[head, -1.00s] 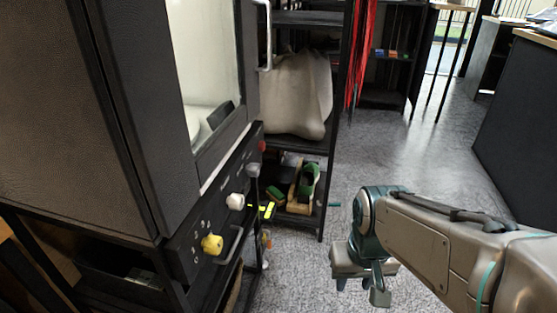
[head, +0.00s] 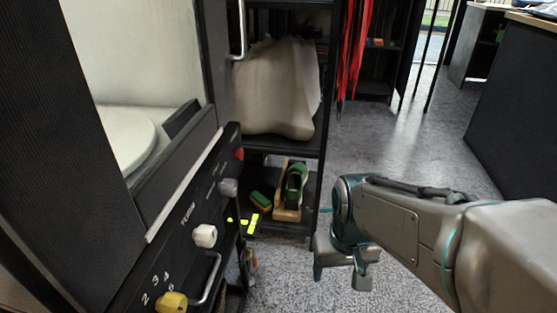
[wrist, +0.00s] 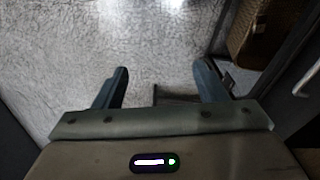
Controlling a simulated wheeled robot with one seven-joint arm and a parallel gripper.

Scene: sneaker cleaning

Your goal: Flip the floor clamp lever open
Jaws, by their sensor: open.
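On the low shelf of the black rack, a wooden frame (head: 287,214) holds or backs a green and white sneaker (head: 296,184). A small teal bar (head: 327,210) sticks out to the right of the shelf post; it may be the clamp lever, but I cannot tell. My gripper (head: 340,275) hangs over the grey floor, right of and nearer than the rack, apart from the bar. In the wrist view my gripper (wrist: 161,68) is open and empty above the floor.
A dark machine with a yellow knob (head: 171,302), white knob (head: 204,236) and grey handle (head: 207,280) stands close on the left. A green block (head: 261,201) is on the low shelf. A white bag (head: 278,88) sits above. Floor (head: 390,150) is clear behind my arm.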

